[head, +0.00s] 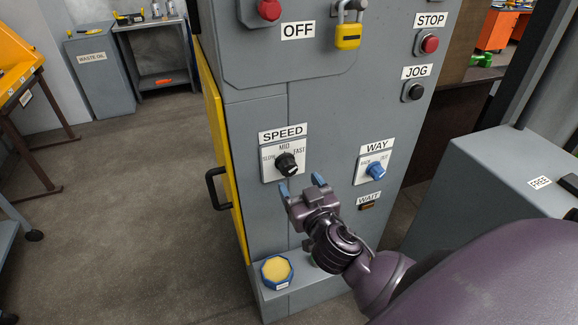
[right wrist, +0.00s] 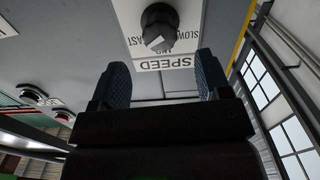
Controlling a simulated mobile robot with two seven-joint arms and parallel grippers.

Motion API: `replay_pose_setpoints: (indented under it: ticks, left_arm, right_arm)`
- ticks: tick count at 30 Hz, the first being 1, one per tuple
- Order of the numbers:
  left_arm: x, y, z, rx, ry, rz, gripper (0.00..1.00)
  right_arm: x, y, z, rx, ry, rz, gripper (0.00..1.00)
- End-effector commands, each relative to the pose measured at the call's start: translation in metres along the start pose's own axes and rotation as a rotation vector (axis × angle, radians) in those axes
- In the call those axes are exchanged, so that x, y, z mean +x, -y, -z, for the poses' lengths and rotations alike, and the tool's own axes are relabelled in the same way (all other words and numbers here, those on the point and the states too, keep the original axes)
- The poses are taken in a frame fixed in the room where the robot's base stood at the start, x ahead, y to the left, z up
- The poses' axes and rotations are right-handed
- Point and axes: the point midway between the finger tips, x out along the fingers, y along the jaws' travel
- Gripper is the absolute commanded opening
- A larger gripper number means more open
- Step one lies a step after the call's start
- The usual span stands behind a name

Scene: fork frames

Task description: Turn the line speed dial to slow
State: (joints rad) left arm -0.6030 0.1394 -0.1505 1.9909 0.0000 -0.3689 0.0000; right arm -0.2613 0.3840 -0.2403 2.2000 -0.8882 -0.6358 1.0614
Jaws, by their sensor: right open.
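The speed dial (head: 287,164) is a black knob on a white plate marked SLOW, MID and FAST, under a SPEED label on the grey cabinet front. I cannot tell for sure which mark its pointer is on. My right gripper (head: 301,184) is open and empty, just below and to the right of the dial, with its blue fingertips apart. In the right wrist view the knob (right wrist: 158,27) is ahead of the two spread fingers (right wrist: 162,80), and nothing is between them. My left gripper is not in view.
A blue WAY knob (head: 376,170) is to the right, above a WAIT label. STOP (head: 429,44) and JOG (head: 412,91) buttons and a yellow padlock (head: 347,36) are higher up. A blue-rimmed yellow button (head: 276,269) is on the ledge below. A yellow door (head: 222,150) edges the left side.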

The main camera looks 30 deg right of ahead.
Motion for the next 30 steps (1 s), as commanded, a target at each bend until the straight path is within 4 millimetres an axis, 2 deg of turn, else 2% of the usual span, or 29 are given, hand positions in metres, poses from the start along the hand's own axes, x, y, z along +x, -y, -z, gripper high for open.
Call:
replay_pose_setpoints:
  ticks: [6,12,18,25,26,30]
  left_arm:
    - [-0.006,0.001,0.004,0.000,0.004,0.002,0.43]
    - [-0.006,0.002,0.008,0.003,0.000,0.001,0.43]
    - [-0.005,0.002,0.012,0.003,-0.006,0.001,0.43]
    - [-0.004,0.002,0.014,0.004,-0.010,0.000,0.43]
    - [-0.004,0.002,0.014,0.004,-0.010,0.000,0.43]
    - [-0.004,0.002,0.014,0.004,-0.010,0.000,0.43]
  right_arm:
    - [0.036,0.000,0.002,-0.002,-0.003,0.001,0.70]
    - [0.058,0.000,0.001,-0.001,0.000,0.000,0.70]
    - [0.066,0.000,0.000,0.000,0.000,0.000,0.70]
    - [0.067,0.000,0.000,0.000,0.001,0.000,0.70]
    - [0.067,0.000,0.000,0.000,0.001,0.000,0.69]
    - [0.067,0.000,0.000,0.000,0.001,0.000,0.47]
